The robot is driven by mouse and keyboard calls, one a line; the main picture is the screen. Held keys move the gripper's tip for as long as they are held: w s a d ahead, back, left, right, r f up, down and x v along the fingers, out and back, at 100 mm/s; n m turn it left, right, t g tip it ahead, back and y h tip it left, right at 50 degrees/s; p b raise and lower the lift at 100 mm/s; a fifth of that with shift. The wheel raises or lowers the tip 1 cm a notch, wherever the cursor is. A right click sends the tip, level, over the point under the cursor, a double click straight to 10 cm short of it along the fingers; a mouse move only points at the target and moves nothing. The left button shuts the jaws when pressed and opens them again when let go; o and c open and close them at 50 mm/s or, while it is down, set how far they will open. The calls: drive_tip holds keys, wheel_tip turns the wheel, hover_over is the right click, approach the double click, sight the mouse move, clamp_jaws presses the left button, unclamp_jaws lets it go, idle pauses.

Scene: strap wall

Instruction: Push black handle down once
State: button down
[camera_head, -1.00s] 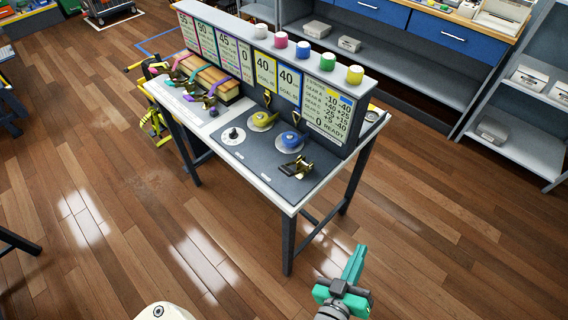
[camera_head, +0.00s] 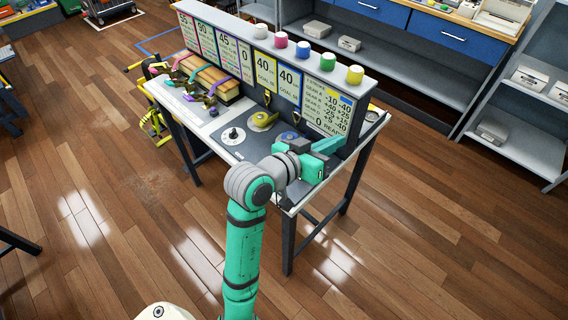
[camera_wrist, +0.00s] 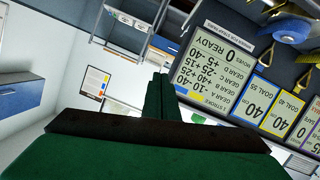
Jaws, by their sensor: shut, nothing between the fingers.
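My gripper (camera_head: 328,145) is shut and empty, held above the right end of the table in front of the score board. In the wrist view its green fingers (camera_wrist: 160,88) are together with nothing between them. The black and gold ratchet with the handle, at the table's front right, is hidden behind my arm in the head view. I cannot make it out in the wrist view, so I cannot tell its handle's position. The board (camera_head: 326,108) reads 0 READY; it shows upside down in the wrist view (camera_wrist: 213,75).
A white disc with a black knob (camera_head: 233,135), a yellow strap reel (camera_head: 262,121) and a partly covered blue reel (camera_head: 290,136) are on the table. Coloured straps over a wooden block (camera_head: 208,82) lie left. Colored caps (camera_head: 303,49) top the panel. Floor in front is clear.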

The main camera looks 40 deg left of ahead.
drive_tip(key=s+a+m+g+y, duration=0.2)
drive_tip(key=s+a+g, duration=0.3)
drive_tip(key=s+a, duration=0.5)
drive_tip(key=shift+s+a+g, duration=0.3)
drive_tip(key=shift+s+g, duration=0.1)
drive_tip(key=shift+s, duration=0.45)
drive_tip(key=shift+f, duration=0.1)
drive_tip(key=x, duration=1)
drive_tip(key=shift+s+f, duration=0.6)
drive_tip(key=shift+f, duration=0.35)
drive_tip(key=shift+s+f, duration=0.4)
drive_tip(key=shift+f, duration=0.35)
drive_tip(key=shift+a+f, duration=0.1)
drive_tip(key=shift+a, duration=0.05)
